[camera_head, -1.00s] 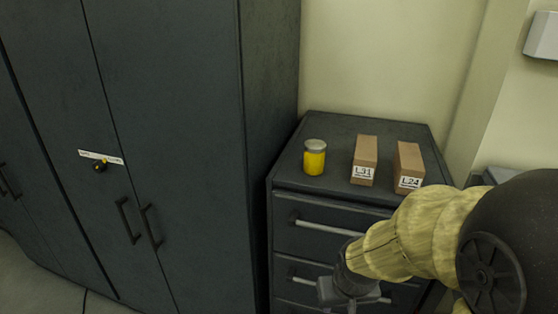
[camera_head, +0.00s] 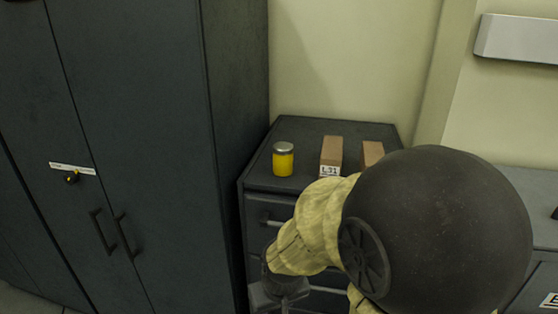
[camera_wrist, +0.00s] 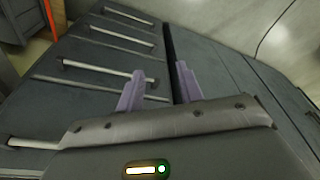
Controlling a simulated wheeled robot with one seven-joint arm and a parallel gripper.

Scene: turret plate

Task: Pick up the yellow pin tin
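The yellow pin tin (camera_head: 283,160) is a small yellow jar with a grey lid. It stands upright on top of the dark drawer cabinet (camera_head: 312,130), near its left side, in the head view. My gripper (camera_wrist: 160,88) shows in the wrist view with two purple fingers apart and nothing between them. It faces the drawer fronts and their bar handles. In the head view my arm is in front of the cabinet, with its end low, below the cabinet top. The tin is not in the wrist view.
A brown box labelled L31 (camera_head: 331,155) stands right of the tin. A second brown box (camera_head: 372,153) is partly hidden by my arm. A tall dark locker (camera_head: 150,130) rises left of the cabinet, and a wall is behind. Another grey surface (camera_head: 530,190) lies at right.

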